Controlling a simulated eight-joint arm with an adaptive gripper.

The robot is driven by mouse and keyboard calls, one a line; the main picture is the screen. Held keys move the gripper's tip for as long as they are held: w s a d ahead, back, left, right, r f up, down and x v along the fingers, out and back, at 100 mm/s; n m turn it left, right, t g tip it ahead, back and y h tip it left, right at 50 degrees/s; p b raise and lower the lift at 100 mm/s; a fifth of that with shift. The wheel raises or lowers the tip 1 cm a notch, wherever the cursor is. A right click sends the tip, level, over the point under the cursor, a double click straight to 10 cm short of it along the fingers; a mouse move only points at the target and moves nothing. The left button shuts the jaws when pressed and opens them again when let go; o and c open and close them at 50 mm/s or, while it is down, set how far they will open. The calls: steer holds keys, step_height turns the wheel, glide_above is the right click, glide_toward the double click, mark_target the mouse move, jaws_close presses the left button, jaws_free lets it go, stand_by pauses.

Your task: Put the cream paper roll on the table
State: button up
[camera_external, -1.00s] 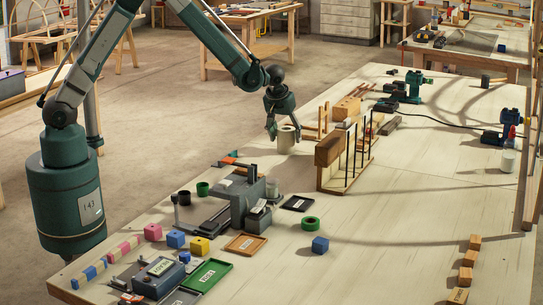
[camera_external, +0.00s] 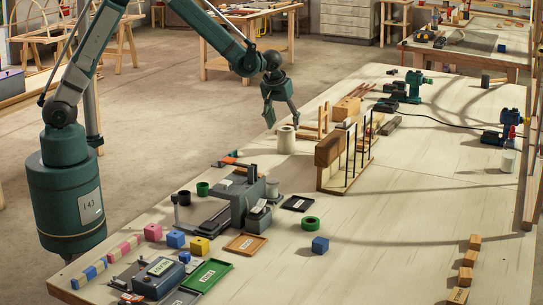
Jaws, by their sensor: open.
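The cream paper roll (camera_external: 287,141) stands upright on the table (camera_external: 420,200), near its far left edge and left of the wooden rack. My gripper (camera_external: 283,122) is open just above the roll, with its fingers spread and nothing between them. The fingertips look clear of the roll or nearly so; I cannot tell the exact gap.
A wooden rack with dark posts (camera_external: 345,160) stands close to the right of the roll. A grey machine (camera_external: 247,195) and a green tape ring (camera_external: 310,223) are in front. The middle right of the table is mostly clear.

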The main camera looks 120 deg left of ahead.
steer(key=shift+v, duration=2.85)
steer(key=shift+d+r, duration=0.1)
steer(key=d+r+m+t, duration=0.1)
steer(key=d+r+m, duration=0.3)
steer(key=d, duration=0.7)
steer(key=w+d+r+m+t+h, duration=0.1)
steer(key=d+r+t, duration=0.1)
steer(key=d+r, duration=0.75)
steer(key=d+r+m+t, duration=0.1)
steer(key=d+r+m, duration=0.15)
steer(key=d, duration=1.15)
steer(key=s+d+m+t+h, duration=0.1)
steer(key=s+d+m, duration=0.4)
steer(key=d, duration=0.9)
steer(key=s+d+m+t+h, duration=0.2)
steer(key=s+d+m, duration=0.3)
steer(key=s+d, duration=0.7)
steer(key=d, duration=0.3)
steer(key=shift+d+h, duration=0.3)
steer(key=shift+d, duration=0.05)
